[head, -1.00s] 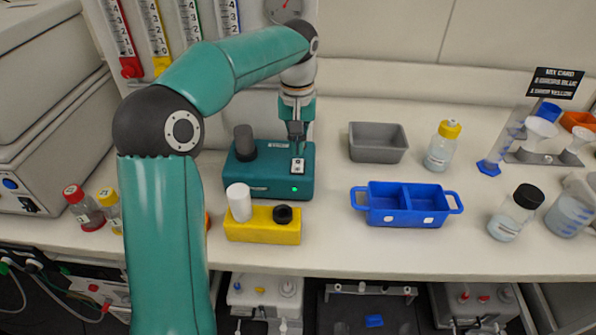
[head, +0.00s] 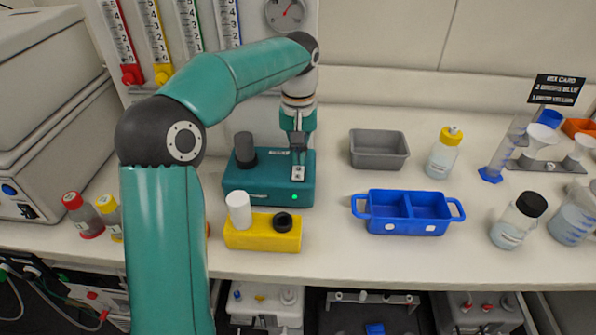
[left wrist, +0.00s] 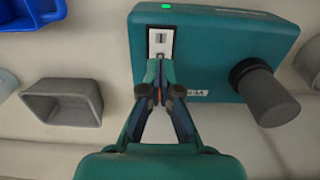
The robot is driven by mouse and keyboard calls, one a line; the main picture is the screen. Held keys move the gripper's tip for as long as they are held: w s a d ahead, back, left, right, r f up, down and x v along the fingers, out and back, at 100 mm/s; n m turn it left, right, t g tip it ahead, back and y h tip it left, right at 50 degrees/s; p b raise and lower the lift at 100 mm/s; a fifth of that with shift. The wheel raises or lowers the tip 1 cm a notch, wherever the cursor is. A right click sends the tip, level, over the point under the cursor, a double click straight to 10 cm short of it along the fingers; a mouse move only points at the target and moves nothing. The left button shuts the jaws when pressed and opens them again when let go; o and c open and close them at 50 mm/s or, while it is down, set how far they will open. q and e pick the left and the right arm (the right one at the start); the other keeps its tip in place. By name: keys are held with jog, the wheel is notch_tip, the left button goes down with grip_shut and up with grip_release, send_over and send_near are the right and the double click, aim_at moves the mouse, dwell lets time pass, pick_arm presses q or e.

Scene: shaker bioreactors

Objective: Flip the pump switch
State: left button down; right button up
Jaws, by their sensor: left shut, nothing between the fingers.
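The teal pump (head: 262,188) stands on the bench with a dark cylinder on its top left and a lit green light on its front. Its switch (head: 298,173) is a small light plate on the top right; it also shows in the left wrist view (left wrist: 161,41). My left gripper (head: 298,160) is shut and empty, pointing down at the switch plate. In the left wrist view its fingertips (left wrist: 158,72) are at the plate's near edge and hide part of it. Whether they touch it I cannot tell. My right gripper is not in view.
A yellow block (head: 262,236) holding a white cylinder (head: 239,210) stands in front of the pump. To the right are a grey tray (head: 379,162), a blue two-part tray (head: 407,228) and several bottles. Bare bench lies between pump and trays.

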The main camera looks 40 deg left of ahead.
aim_at(299, 169)
pick_arm(q)
jog(key=shift+f+b, duration=0.8)
jog(key=shift+f, duration=0.35)
dwell(0.9)
jog(key=shift+r, duration=0.1)
notch_tip(299, 169, up, 7)
jog(key=p, duration=0.7)
dwell(0.6)
